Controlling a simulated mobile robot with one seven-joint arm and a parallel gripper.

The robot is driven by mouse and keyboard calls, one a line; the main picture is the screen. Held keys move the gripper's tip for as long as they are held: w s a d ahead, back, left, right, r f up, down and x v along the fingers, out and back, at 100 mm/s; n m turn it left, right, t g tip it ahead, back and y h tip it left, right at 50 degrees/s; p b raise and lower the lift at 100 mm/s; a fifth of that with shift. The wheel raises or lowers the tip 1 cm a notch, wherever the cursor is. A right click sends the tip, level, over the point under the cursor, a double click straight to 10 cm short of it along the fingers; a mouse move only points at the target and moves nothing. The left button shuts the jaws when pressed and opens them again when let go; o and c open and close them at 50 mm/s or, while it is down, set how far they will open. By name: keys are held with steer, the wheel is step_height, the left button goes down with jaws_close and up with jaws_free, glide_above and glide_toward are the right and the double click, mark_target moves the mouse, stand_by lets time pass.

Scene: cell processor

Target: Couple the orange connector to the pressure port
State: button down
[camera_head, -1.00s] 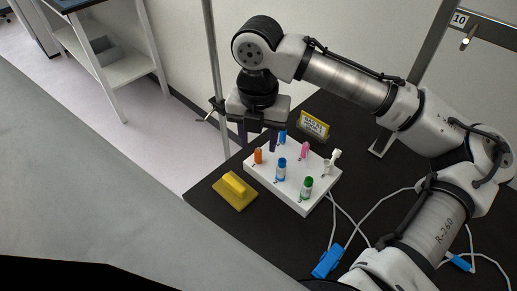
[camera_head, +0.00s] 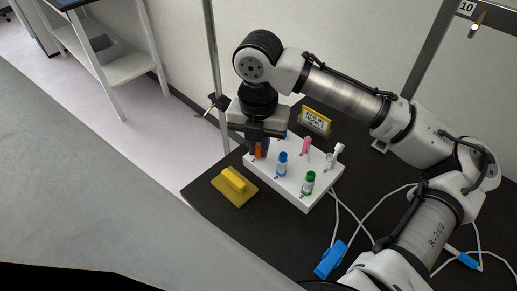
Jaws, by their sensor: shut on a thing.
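The orange connector (camera_head: 259,151) stands upright at the left corner of the white block (camera_head: 308,198). My gripper (camera_head: 259,147) is above that corner, pointing down, with its dark fingers around the orange connector and shut on it. The fingers hide part of the connector, and I cannot tell whether its lower end still touches the block. The labels on the block are too small to read, so I cannot tell which spot is the pressure port.
The block also bears a blue vial (camera_head: 282,164), a green vial (camera_head: 308,183), a pink piece (camera_head: 306,145) and a white fitting (camera_head: 335,155). A yellow handled block (camera_head: 234,186) lies at left. A yellow sign (camera_head: 316,121) stands behind. Cables and a blue connector (camera_head: 331,259) lie in front.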

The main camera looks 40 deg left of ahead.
steer(key=shift+r, duration=0.15)
steer(key=shift+r+p, duration=0.35)
steer(key=shift+p, duration=0.2)
steer(key=shift+r, duration=0.2)
steer(key=shift+r+p, duration=0.9)
steer(key=shift+p, duration=0.3)
steer(key=shift+f, duration=0.1)
steer(key=shift+s, duration=0.1)
stand_by(0.5)
